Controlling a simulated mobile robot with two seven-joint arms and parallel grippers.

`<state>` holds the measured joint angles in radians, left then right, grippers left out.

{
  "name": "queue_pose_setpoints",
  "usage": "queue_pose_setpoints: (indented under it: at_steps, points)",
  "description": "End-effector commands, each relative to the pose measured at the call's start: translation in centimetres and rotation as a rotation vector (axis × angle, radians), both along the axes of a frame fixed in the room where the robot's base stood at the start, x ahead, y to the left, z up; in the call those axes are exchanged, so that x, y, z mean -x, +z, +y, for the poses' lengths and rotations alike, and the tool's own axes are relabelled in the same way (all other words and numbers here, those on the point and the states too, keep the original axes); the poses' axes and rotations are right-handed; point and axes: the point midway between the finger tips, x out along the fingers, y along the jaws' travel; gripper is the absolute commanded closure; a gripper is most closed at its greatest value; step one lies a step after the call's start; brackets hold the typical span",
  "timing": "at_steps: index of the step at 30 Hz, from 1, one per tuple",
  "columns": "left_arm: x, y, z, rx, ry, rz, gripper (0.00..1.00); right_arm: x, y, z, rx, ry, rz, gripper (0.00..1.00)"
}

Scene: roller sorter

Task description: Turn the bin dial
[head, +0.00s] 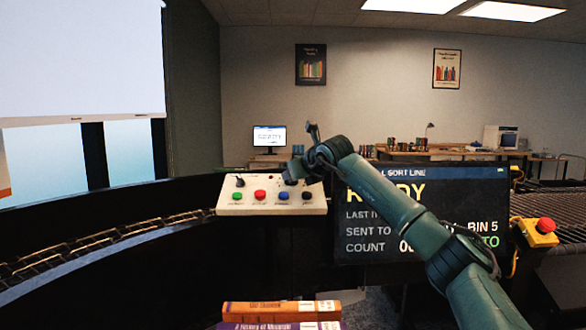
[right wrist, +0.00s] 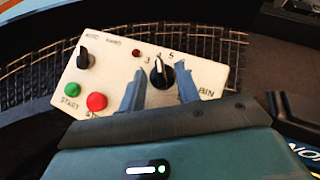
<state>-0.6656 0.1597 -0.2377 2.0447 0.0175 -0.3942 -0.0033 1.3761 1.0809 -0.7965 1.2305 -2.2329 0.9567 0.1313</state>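The bin dial (right wrist: 160,75) is a black knob with a white pointer line on the white control panel (right wrist: 205,78). The numbers 3, 4 and 5 show around its top, and the pointer looks to be near 4. My right gripper (right wrist: 160,66) is open, with one finger on each side of the dial and a gap to the knob. In the head view the panel (head: 228,207) stands left of the screen, and my right gripper (head: 291,178) is over its upper right, mostly hiding the dial. My left gripper is not in view.
The panel also has a black AUTO/HAND switch (right wrist: 85,58), a green START button (right wrist: 72,90) and a red button (right wrist: 96,102). The screen (head: 365,220) shows READY and BIN 5, partly behind my arm. Books (head: 280,308) lie in front. An emergency stop (head: 545,226) is at right.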

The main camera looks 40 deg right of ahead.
Motion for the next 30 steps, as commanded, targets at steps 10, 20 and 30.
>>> queue_pose_setpoints:
  at_steps: [10,20,30]
  points:
    - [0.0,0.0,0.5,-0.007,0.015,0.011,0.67,-1.5,-0.6,-0.4,0.001,0.001,-0.001,0.67]
    - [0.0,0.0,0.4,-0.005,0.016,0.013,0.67,-1.5,-0.6,-0.4,0.000,0.000,-0.001,0.80]
    - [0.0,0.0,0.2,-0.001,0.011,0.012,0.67,-1.5,-0.8,-0.4,0.000,0.000,0.004,1.00]
